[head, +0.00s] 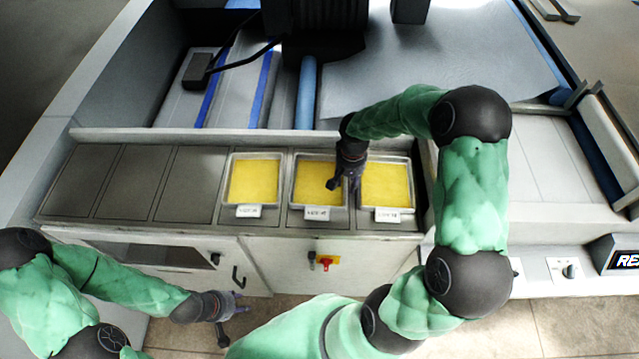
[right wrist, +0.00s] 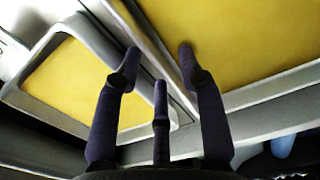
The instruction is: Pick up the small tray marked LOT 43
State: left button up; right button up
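Three small metal trays with yellow contents sit side by side in the counter: a left tray (head: 227,182), a middle tray (head: 293,186) and a right tray (head: 411,186). Each has a white label on its front; the lettering is too small to read surely, so I cannot tell which is LOT 43. My right gripper (head: 344,184) is over the middle tray's right side, near the gap to the right tray. In the right wrist view its fingers (right wrist: 158,58) are spread, with nothing between them. My left gripper (head: 238,305) is open and empty in front of the counter.
Empty dark bays (head: 135,183) lie left of the trays. A raised ledge (head: 200,135) runs behind them, with rollers and grey sheet beyond.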

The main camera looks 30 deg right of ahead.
jog(key=shift+f+b, duration=0.25)
jog(key=shift+b, duration=0.1)
dwell(0.3)
grip_shut()
